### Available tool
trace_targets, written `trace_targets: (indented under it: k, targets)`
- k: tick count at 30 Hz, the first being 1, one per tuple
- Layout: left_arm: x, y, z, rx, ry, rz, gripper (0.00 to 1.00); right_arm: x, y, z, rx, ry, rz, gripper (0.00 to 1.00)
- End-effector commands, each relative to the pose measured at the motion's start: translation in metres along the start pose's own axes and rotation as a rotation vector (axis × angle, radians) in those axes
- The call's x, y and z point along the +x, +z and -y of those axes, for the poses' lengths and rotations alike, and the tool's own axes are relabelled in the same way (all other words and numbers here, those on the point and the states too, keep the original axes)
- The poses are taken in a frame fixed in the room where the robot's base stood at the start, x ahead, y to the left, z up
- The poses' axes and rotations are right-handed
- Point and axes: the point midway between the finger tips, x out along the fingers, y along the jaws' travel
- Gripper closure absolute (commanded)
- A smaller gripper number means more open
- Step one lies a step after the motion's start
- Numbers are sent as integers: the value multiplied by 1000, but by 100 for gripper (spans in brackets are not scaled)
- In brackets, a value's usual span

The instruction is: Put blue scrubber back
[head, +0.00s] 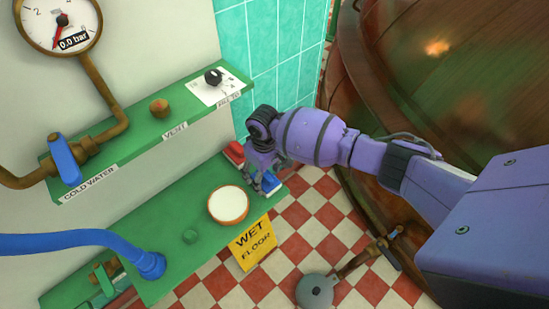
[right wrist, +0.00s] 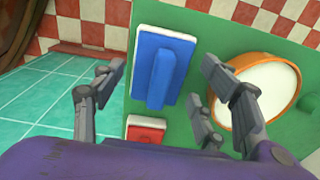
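The blue scrubber (right wrist: 160,66), a flat block with a raised handle, lies on the green shelf (right wrist: 215,30) in the right wrist view. In the head view the blue scrubber (head: 271,181) shows partly behind my right gripper, near the shelf's right end. My right gripper (head: 260,178) points down above it. In the right wrist view my right gripper (right wrist: 163,78) has its fingers spread wide on either side of the scrubber, with nothing held. Whether the fingers touch the scrubber cannot be told. My left gripper is not in view.
A red scrubber (head: 234,152) lies beside the blue one, nearer the wall. A round white-topped container (head: 228,204) stands close by on the shelf. A yellow wet floor sign (head: 253,244) hangs at the front edge. A blue hose (head: 80,240) is at left.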

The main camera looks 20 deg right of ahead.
Motion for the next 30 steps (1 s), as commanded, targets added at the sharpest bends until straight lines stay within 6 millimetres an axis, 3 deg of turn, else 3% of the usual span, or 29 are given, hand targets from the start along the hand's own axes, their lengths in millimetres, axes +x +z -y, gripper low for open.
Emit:
trace_targets:
  k: [9, 13, 24, 30]
  targets:
    - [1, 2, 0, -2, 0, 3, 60, -2, -2, 0, -1, 0, -3, 30]
    - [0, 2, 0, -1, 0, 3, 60, -13, -2, 0, -2, 0, -4, 30]
    - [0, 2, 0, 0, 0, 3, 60, -89, -2, 0, -2, 0, -5, 30]
    - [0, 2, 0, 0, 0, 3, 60, -115, -2, 0, -1, 0, -3, 30]
